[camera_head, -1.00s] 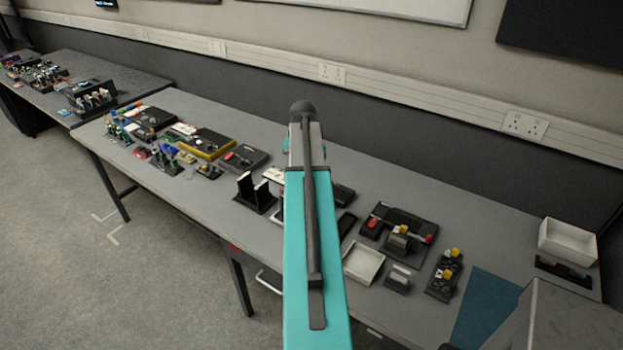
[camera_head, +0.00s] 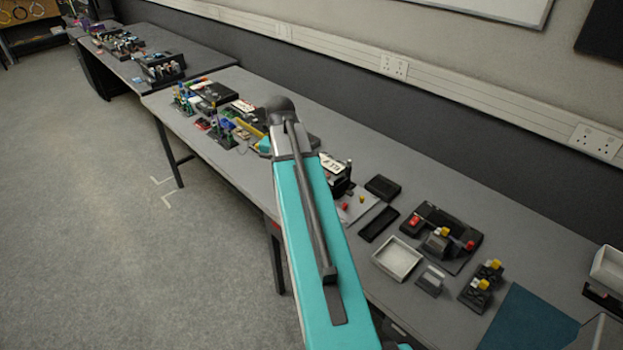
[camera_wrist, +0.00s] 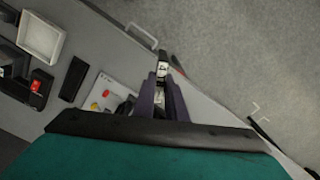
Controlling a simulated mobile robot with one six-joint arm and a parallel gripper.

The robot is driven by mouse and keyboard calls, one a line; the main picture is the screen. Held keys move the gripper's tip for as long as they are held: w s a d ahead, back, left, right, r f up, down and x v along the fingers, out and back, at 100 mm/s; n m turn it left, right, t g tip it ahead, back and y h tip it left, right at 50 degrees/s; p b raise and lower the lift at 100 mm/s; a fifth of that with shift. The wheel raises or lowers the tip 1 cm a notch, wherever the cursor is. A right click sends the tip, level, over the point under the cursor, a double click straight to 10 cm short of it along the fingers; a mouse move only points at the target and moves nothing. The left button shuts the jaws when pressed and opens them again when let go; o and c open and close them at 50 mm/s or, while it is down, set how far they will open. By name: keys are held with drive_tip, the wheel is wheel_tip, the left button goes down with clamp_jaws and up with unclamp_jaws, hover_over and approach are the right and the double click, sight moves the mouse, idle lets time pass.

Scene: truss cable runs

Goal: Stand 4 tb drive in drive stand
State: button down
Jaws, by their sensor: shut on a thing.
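My gripper (camera_wrist: 161,98) shows in the wrist view with its two dark purple-grey fingers close together. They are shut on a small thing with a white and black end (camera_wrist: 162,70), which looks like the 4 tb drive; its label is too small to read. In the head view my teal arm hides the gripper. A dark item with a white label on top (camera_head: 333,165) stands just right of my arm on the table. I cannot tell whether it is part of the drive stand; my arm covers the area beside it.
On the grey table (camera_head: 450,205) are a white tray (camera_head: 381,262), a black tray (camera_head: 378,224) and a dark device with red and yellow parts (camera_head: 455,235). A pale panel with red and yellow knobs shows in the wrist view (camera_wrist: 98,98). Floor lies beyond the table edge.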

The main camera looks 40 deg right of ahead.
drive_tip(key=w+a+n+b, duration=0.1)
drive_tip(key=w+a+n, duration=0.3)
drive_tip(key=a, duration=0.8)
drive_tip(key=w+a+n+b, duration=0.1)
drive_tip(key=w+a, duration=0.4)
drive_tip(key=a, duration=0.6)
drive_tip(key=w+a+f+n+b, duration=0.1)
drive_tip(key=w+a+f+b, duration=0.2)
drive_tip(key=a+f+b, duration=0.4)
drive_tip(key=shift+a+f+n+b, duration=0.25)
drive_tip(key=shift+a+n+b, duration=0.15)
drive_tip(key=shift+a+b, duration=0.6)
